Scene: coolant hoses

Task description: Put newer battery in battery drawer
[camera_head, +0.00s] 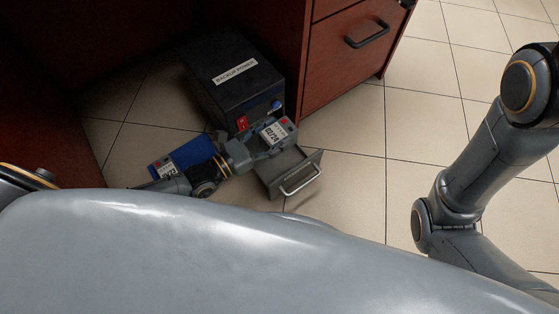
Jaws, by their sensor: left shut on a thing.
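A black box labelled "BACKUP POWER" (225,75) stands on the floor under the desk. Its grey drawer (299,186) is pulled out at the front, with a metal handle. A blue battery (188,151) with a white date label lies left of the box, partly hidden by my left arm. My right gripper is out of view; only the right arm shows.
A reddish-brown desk cabinet (345,70) with a dark handle stands right behind the box. Tiled floor (365,150) right of the drawer is clear.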

